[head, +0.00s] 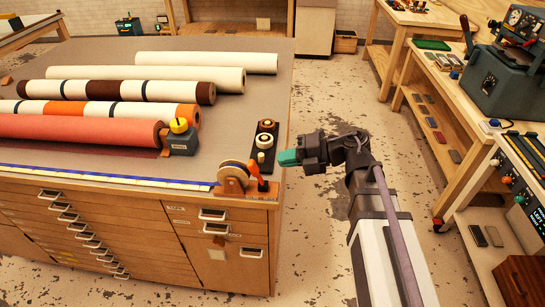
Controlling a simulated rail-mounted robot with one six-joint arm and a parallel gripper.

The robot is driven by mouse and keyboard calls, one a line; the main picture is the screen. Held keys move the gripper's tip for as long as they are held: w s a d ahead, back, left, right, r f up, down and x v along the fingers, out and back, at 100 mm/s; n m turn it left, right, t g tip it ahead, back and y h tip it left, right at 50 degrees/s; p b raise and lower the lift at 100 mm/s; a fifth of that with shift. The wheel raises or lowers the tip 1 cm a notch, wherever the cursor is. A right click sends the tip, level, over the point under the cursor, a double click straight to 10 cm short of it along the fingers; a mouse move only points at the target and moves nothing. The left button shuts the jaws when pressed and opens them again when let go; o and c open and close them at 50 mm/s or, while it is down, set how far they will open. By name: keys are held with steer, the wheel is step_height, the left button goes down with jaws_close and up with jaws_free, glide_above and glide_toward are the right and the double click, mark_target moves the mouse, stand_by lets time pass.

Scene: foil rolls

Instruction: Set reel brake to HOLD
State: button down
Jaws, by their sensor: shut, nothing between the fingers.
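A wooden reel (233,177) stands on a wooden base at the near right corner of the drawer cabinet top. An upright orange lever (257,174) stands at its right side; I take this to be the reel brake, but no HOLD mark can be read. My gripper (287,157) has teal fingertips and is shut and empty. In the picture it is just right of the cabinet's right edge, to the right of the lever and a little above it. It appears apart from the lever; height and depth are hard to tell.
A black strip with round knobs (265,140) lies behind the lever, close to my fingertips. Several foil rolls (80,131) lie on the cabinet top (95,57), with a yellow-topped grey block (181,138) at the red roll's end. Benches with equipment (490,110) stand at right.

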steer(key=p+v, duration=0.2)
steer(key=v, duration=0.5)
steer(key=shift+d+r, duration=0.2)
steer(key=shift+r, duration=0.3)
steer(key=shift+w, duration=0.1)
